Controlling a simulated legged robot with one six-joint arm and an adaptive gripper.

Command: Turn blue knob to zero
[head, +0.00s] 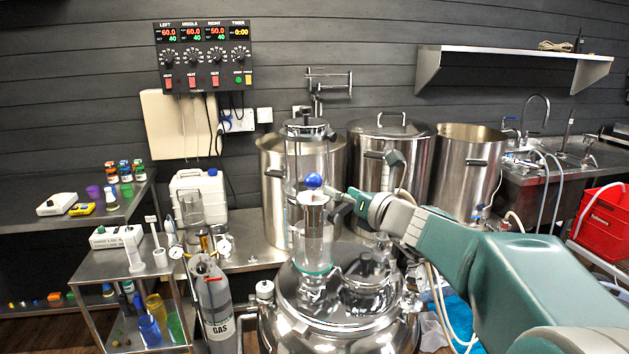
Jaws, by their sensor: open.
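A round blue knob (313,180) shows at the front of the glass column that rises from the steel vessel (330,320). I cannot read any scale or marking on it. My gripper (331,193) is at the end of my arm, which reaches in from the lower right. It is open, just right of and slightly below the blue knob. The fingers are small in this view, and I cannot tell whether they touch the knob or the glass.
A control panel (204,57) with black dials hangs on the wall. Steel pots (388,150) stand behind the column. A gas cylinder (215,305) and a steel cart (120,262) are on the left. A sink (560,150) and red crate (604,215) are on the right.

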